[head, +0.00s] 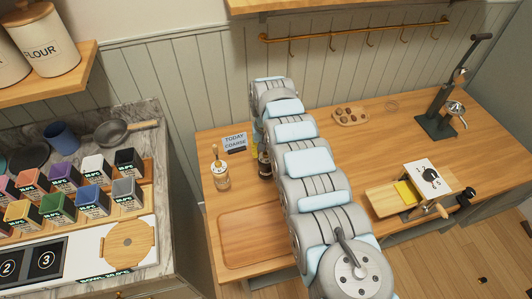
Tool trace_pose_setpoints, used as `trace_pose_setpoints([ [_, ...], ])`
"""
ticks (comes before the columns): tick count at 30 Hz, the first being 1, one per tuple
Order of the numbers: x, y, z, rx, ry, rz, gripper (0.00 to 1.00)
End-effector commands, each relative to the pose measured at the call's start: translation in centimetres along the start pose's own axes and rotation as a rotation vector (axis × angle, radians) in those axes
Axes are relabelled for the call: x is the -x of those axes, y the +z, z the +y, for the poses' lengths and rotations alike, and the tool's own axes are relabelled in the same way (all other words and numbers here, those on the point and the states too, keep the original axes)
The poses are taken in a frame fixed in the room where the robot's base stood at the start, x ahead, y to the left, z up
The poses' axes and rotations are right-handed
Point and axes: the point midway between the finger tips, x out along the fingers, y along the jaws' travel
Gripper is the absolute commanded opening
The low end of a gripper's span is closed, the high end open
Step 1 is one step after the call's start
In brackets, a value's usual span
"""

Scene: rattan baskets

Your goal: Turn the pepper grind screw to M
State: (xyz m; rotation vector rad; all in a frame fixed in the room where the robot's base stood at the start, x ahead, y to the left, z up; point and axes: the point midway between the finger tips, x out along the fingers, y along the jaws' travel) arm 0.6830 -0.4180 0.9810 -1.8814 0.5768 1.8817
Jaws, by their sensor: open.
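My arm reaches from the lower right of the head view up over the wooden table (395,126). My gripper does not show; its far end is hidden behind the arm links. A dark, narrow bottle-like item (264,165) stands on the table just left of the arm, partly covered by it. It may be the pepper grinder, but I cannot tell. No grind screw or M mark can be made out. A small sign (235,142) reading "TODAY COARSE" stands at the table's back left.
A pale jar (221,176) with a wooden stick stands left of the dark item. A shallow wooden tray (222,238) lies in front. A snack board (350,116), a black press stand (437,126) and a wooden box (385,201) are to the right. A marble counter holds colored boxes (62,207).

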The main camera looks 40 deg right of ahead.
Motion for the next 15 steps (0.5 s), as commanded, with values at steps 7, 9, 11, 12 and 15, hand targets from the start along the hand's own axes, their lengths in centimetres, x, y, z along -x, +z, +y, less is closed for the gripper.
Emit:
trace_pose_setpoints([
  [7, -0.63, 0.0, 0.12, -0.002, 0.001, 0.0, 0.51],
  [9, -0.63, 0.0, 0.12, -0.001, 0.001, 0.0, 0.51],
  [11, -0.62, 0.0, 0.12, -0.001, 0.001, 0.0, 0.51],
  [12, -0.63, 0.0, 0.11, -0.001, 0.001, 0.0, 0.51],
  [15, -0.63, 0.01, 0.11, -0.001, 0.001, 0.0, 0.34],
])
